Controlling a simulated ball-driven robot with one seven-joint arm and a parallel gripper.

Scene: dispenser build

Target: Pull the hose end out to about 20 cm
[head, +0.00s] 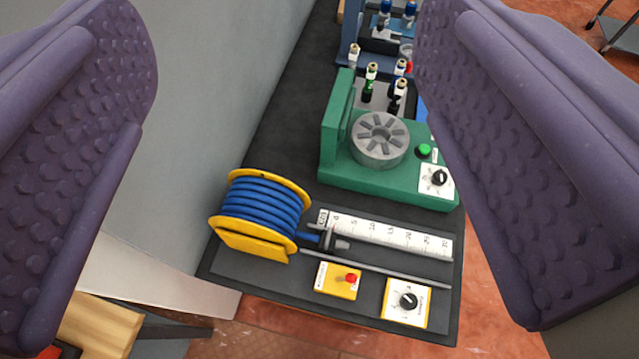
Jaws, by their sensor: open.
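My gripper (285,165) is open and empty. Its two purple padded fingers frame the left and right of the view, apart from everything on the bench. Between them, below, a blue hose (262,205) is wound on a yellow reel (253,246). The hose end (340,244), with a grey tip in a dark fitting, sticks out just right of the reel. It lies near the low end of a white ruler (385,234) with marks rising to the right. A thin grey rod (385,269) runs alongside, below the hose end.
A yellow box with a red button (336,280) and a yellow dial panel (407,302) lie at the front. A green machine (390,186) with a grey rotor stands behind the ruler. Bottles stand farther back. A grey wall (225,90) rises at left.

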